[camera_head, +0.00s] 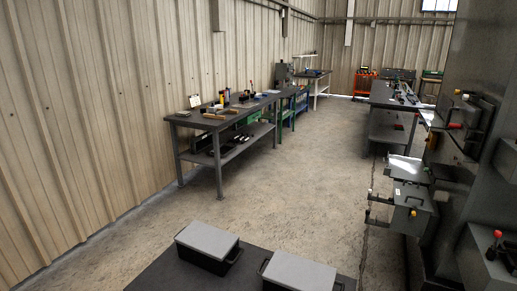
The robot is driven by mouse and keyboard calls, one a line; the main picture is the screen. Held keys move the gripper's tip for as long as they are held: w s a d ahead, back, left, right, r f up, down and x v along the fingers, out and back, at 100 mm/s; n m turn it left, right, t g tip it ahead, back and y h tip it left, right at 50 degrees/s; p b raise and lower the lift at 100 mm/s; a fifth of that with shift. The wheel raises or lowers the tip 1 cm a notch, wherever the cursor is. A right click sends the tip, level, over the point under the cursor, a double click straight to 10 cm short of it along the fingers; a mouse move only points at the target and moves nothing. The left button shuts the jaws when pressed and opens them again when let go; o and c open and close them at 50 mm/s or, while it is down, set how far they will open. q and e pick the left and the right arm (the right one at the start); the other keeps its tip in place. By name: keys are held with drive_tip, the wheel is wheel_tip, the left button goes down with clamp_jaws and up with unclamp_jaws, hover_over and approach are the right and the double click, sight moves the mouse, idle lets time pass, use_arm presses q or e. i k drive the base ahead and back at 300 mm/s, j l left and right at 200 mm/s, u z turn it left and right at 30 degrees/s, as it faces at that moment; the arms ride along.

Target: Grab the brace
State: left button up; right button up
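I cannot pick out a brace with certainty in the head view. A grey metal box (412,209) with a small yellow part on its front is at the right, with a pale flat panel (406,169) above it. Short dark arms (379,198) stick out to the left of the box. Neither of my grippers shows in this view.
Two dark bins with grey lids, one (207,241) left and one (298,272) right, stand on a dark surface (165,272) in front. A long workbench (190,121) with tools lines the left wall. Another bench (381,97) stands back right. The concrete floor (300,185) between is clear.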

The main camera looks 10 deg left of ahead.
sight(223, 111)
drive_tip(key=i+j+u, duration=0.2)
drive_tip(key=j+u, duration=0.2)
drive_tip(key=i+j+u, duration=0.25)
drive_tip(key=j+u, duration=0.15)
drive_tip(key=j, duration=0.2)
drive_tip(key=i+j+u, duration=0.3)
drive_tip(key=u, duration=0.15)
drive_tip(key=i+j+u, duration=0.4)
drive_tip(key=i+j, duration=0.15)
drive_tip(key=i, duration=0.35)
drive_tip(key=i+j+u, duration=0.15)
drive_tip(key=i, duration=0.35)
drive_tip(key=i+l+z, duration=0.25)
drive_tip(key=i+z, duration=0.75)
drive_tip(key=i, duration=0.2)
drive_tip(key=i+j+z, duration=0.3)
drive_tip(key=i+z, duration=0.15)
drive_tip(key=i+l+z, duration=0.2)
drive_tip(key=i+z, duration=0.3)
drive_tip(key=i, duration=0.45)
drive_tip(key=i+j+z, duration=0.1)
drive_tip(key=i+z, duration=0.35)
drive_tip(key=i, duration=0.45)
drive_tip(key=i+l+u, duration=0.2)
drive_tip(key=i, duration=0.3)
drive_tip(key=i+l+u, duration=0.25)
drive_tip(key=i+l, duration=0.25)
drive_tip(key=i+l+z, duration=0.25)
drive_tip(key=i+l, duration=0.95)
